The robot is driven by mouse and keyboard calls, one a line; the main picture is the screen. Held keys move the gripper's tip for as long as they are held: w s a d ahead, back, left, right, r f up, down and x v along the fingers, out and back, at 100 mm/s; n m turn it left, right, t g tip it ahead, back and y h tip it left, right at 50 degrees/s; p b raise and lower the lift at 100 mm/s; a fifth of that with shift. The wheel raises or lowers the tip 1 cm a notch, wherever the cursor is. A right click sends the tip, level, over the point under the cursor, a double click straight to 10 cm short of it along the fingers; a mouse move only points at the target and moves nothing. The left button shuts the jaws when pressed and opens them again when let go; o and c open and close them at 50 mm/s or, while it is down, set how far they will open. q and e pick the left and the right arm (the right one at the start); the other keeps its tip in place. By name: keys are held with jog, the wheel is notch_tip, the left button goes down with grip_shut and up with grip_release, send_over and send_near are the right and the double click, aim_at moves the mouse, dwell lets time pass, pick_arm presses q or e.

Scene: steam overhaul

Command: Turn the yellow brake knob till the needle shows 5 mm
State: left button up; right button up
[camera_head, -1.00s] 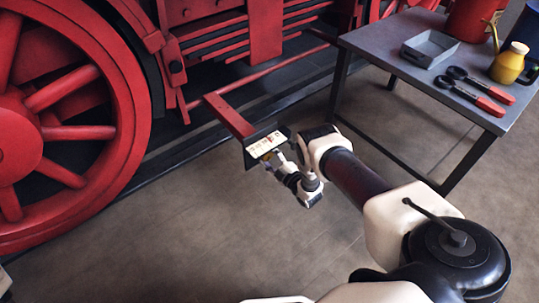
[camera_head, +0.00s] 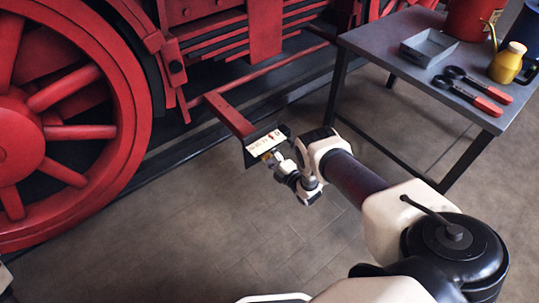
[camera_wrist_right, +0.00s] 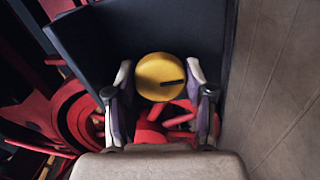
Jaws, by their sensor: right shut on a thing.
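The round yellow brake knob (camera_wrist_right: 160,77) has a dark slot pointing to the right in the right wrist view. My right gripper (camera_wrist_right: 161,98) is shut on it, one finger on each side. In the head view, my right gripper (camera_head: 270,158) is at the cream scale plate (camera_head: 266,143) on the end of a red bar, and the knob is mostly hidden there. The plate has dark markings and a small red mark, too small to read a value from. My left gripper is not in view.
The red bar (camera_head: 228,114) juts out from the locomotive beside a big red wheel (camera_head: 60,130). A grey table (camera_head: 400,62) at the right holds a tray (camera_head: 428,48), red-handled tools (camera_head: 472,90) and a yellow can (camera_head: 508,63). The floor below is clear.

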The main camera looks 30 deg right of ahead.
jog(key=o, duration=1.2)
jog(key=shift+w, duration=0.1)
jog(key=shift+c, duration=0.2)
jog(key=s, duration=0.8)
jog(key=shift+d, duration=0.25)
jog(key=shift+f, duration=0.1)
